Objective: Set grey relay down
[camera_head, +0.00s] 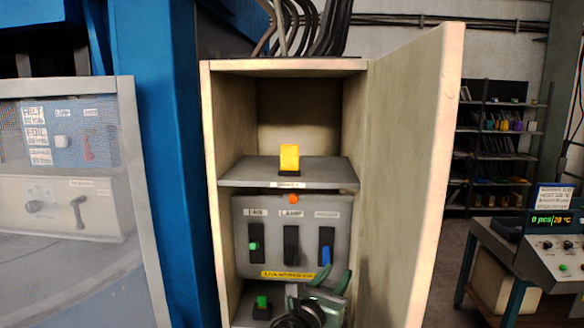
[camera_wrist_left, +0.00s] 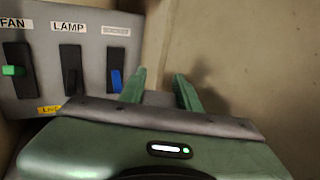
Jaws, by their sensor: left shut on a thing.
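My left gripper (camera_head: 333,278) has green fingers and reaches into the lower right part of the open cabinet, in front of the switch panel. In the left wrist view its two fingers (camera_wrist_left: 160,88) stand a little apart, with a small grey piece (camera_wrist_left: 158,98) low between them. This is probably the grey relay; most of it is hidden behind the gripper body. I cannot tell whether it touches the cabinet floor. My right gripper is not in view.
The switch panel (camera_head: 275,215) has FAN, LAMP and blue-lever switches. A yellow block (camera_head: 289,158) sits on the shelf (camera_head: 235,173) above. A green-topped black piece (camera_head: 262,308) stands low at left. The open door (camera_head: 420,170) bounds the right side.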

